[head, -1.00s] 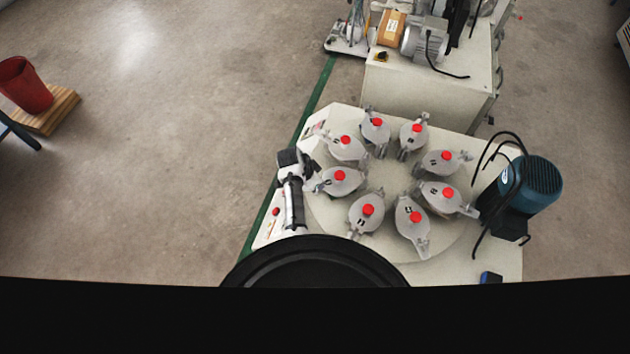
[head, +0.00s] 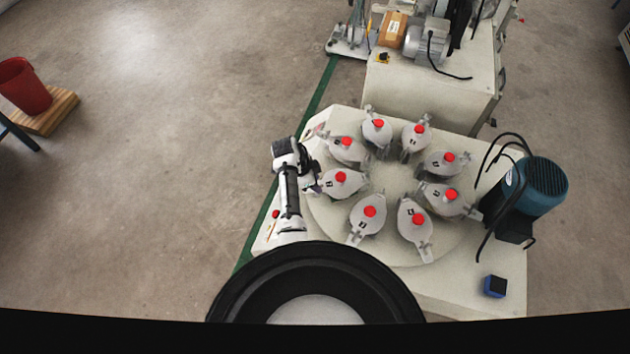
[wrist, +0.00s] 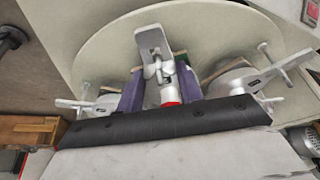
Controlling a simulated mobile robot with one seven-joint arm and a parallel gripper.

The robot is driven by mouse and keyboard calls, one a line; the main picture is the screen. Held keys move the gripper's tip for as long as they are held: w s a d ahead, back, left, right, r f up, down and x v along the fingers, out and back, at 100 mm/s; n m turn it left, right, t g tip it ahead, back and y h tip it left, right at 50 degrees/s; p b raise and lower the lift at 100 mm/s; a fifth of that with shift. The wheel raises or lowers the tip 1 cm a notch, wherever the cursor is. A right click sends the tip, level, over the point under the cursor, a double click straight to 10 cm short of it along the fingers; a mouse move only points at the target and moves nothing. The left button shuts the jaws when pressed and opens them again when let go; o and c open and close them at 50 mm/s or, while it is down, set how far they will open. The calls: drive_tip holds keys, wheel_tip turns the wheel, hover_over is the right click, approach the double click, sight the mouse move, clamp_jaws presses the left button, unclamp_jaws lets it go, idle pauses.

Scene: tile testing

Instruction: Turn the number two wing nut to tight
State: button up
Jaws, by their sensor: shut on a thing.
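Several grey holders with red caps stand in a ring on a round pale plate (head: 385,255). The left holder (head: 343,182) has a wing nut at its outer left end; its number is too small to read surely. My gripper (head: 313,184) is at that outer end, beside the holder. In the wrist view, my gripper's two purple fingers (wrist: 160,90) are on either side of a silver metal part (wrist: 152,50), shut on what looks like the wing nut. A red cap shows between the fingers. The dark gripper body hides the lower part of the holder.
Neighbouring holders (head: 346,150) (head: 368,213) stand close on both sides. A teal motor (head: 541,185) with black cables is at the right of the table, with a blue-black box (head: 495,286) near its front right corner. Open floor lies to the left.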

drive_tip(key=o, duration=1)
drive_tip(key=v, duration=1.4)
